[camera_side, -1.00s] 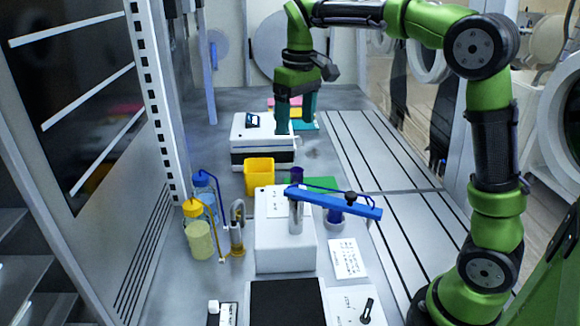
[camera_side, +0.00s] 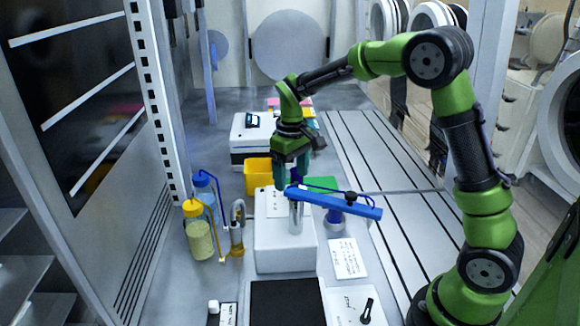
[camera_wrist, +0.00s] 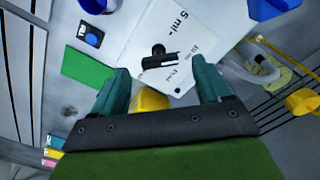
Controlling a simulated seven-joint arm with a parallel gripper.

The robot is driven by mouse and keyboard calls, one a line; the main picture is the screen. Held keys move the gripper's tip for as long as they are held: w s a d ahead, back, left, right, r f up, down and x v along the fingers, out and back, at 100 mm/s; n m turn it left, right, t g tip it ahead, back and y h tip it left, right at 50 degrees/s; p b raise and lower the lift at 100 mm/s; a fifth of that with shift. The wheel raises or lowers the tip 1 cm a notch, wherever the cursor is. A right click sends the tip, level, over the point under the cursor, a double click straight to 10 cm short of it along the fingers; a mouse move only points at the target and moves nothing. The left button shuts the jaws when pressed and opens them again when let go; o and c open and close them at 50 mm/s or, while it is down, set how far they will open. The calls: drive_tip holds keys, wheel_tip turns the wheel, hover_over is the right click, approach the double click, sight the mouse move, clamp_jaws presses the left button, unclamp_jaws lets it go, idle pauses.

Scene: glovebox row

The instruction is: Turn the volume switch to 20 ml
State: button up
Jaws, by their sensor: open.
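The volume switch (camera_wrist: 159,57) is a small black knob with a bar on the white dispenser top (camera_wrist: 205,28) in the wrist view. A large "5 ml" mark is beside it; the smaller marks are hard to read, and I cannot tell which one the bar points to. The white dispenser box (camera_side: 285,245) stands in the middle of the side view, where my gripper covers the switch. My gripper (camera_side: 291,183) points down close over the box's far part. In the wrist view my gripper (camera_wrist: 163,88) is open and empty, with the switch ahead, between its fingers.
A blue arm (camera_side: 335,203) crosses above the box on a metal post, near my gripper. A yellow bin (camera_side: 258,176) and a green mat (camera_side: 322,183) are behind it. Bottles (camera_side: 199,237) stand at left. Another black switch (camera_side: 367,311) is at the front right.

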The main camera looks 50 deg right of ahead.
drive_tip(key=shift+f, duration=1.2)
drive_tip(key=c, duration=1)
drive_tip(key=shift+c, duration=0.2)
drive_tip(key=shift+m, duration=0.4)
drive_tip(key=m, duration=0.3)
drive_tip(key=shift+m, duration=2.5)
